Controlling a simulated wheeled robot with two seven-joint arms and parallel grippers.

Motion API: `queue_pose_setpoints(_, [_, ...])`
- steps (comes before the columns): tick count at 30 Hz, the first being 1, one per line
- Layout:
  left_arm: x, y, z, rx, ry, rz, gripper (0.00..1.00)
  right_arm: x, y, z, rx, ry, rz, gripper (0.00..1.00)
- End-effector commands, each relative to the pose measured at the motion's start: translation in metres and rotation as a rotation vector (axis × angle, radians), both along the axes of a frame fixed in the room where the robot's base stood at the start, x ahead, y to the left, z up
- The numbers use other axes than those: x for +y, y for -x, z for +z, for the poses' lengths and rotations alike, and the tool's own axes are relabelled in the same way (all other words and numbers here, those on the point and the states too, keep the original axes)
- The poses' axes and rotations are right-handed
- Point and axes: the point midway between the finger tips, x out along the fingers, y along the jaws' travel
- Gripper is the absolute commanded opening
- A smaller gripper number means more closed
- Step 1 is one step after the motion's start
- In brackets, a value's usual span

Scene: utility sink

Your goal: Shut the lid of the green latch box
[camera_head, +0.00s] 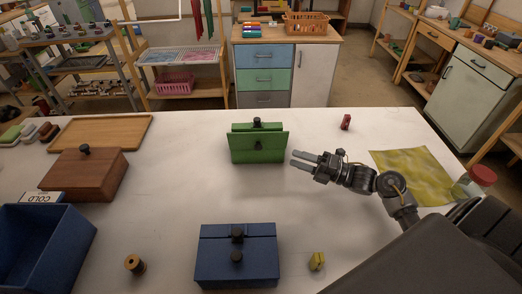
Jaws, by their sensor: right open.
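The green latch box (257,153) stands on the white table near its far edge, in the middle of the head view. A green panel leans across its front with a dark knob, and another dark knob (257,122) shows at the top back. The lid looks raised or tilted, but I cannot tell its exact angle. My right gripper (298,159) is open and empty, just right of the box, with its fingers pointing left toward it. They appear apart from the box. My left gripper is not in view.
A blue latch box (236,262) stands at the front middle, with a yellow piece (317,261) and a spool (135,264) beside it. A brown box (86,174), wooden tray (101,133) and blue bin (40,245) fill the left. A yellow cloth (413,174) and jar (474,182) lie right.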

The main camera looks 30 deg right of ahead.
Motion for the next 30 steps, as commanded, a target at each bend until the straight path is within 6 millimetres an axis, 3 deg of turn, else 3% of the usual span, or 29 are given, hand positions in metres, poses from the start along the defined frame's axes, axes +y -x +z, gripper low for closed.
queue_pose_setpoints(3, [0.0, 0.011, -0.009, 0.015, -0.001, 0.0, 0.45, 0.0, 0.0, -0.008, 0.0, 0.0, 0.0, 0.47])
queue_pose_setpoints(10, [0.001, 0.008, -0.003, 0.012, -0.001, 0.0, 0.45, 0.005, -0.006, -0.004, -0.002, -0.002, 0.0, 0.47])
queue_pose_setpoints(24, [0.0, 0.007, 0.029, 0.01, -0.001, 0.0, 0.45, 0.058, -0.064, 0.006, -0.002, -0.003, 0.0, 0.47])
queue_pose_setpoints(30, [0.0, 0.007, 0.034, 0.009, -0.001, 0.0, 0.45, 0.07, -0.077, 0.005, 0.0, 0.0, -0.001, 0.47])
